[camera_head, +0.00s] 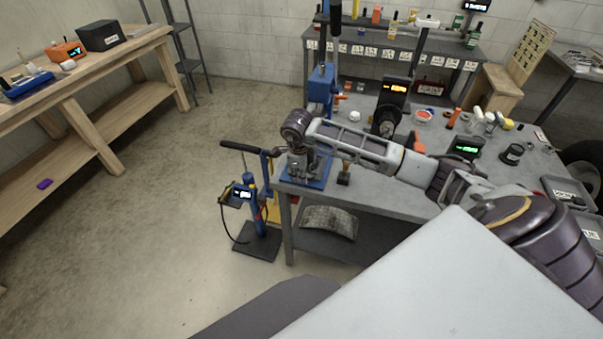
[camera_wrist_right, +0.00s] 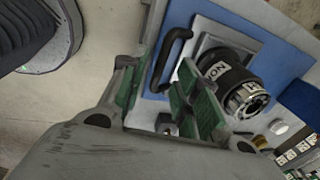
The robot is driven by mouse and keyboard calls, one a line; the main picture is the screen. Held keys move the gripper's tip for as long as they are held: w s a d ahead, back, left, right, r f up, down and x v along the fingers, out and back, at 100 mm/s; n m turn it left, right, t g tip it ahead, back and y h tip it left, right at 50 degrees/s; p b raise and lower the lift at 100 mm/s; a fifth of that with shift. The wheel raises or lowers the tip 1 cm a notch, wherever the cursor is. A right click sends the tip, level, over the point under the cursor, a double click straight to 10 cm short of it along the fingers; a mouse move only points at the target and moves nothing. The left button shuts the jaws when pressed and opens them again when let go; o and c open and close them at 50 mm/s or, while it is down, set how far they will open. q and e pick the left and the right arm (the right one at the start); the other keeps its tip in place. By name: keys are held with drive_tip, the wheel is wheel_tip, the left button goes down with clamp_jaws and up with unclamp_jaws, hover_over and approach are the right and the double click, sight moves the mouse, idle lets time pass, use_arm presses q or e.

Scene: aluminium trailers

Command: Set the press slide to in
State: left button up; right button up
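The blue press (camera_head: 322,90) stands at the near left corner of the grey workbench. Its blue base plate (camera_wrist_right: 275,30) fills the upper part of the right wrist view. A black U-shaped handle (camera_wrist_right: 170,62) stands on a pale plate there, beside a dark, labelled round part (camera_wrist_right: 232,85). My right gripper (camera_wrist_right: 165,95) is open, with green-padded fingers apart. The handle shows near the gap between the fingers; I cannot tell whether they touch it. In the head view my right gripper (camera_head: 303,165) is over the press base and hides much of it. My left gripper is not in view.
A blue floor stand (camera_head: 262,228) with a small display and black handle is left of the workbench (camera_head: 385,195). A black-faced device with an orange display (camera_head: 393,90) stands behind my right arm. A wooden bench (camera_head: 90,72) lies far left. The floor between is clear.

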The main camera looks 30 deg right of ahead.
drive_tip(key=shift+f, duration=0.6)
clamp_jaws()
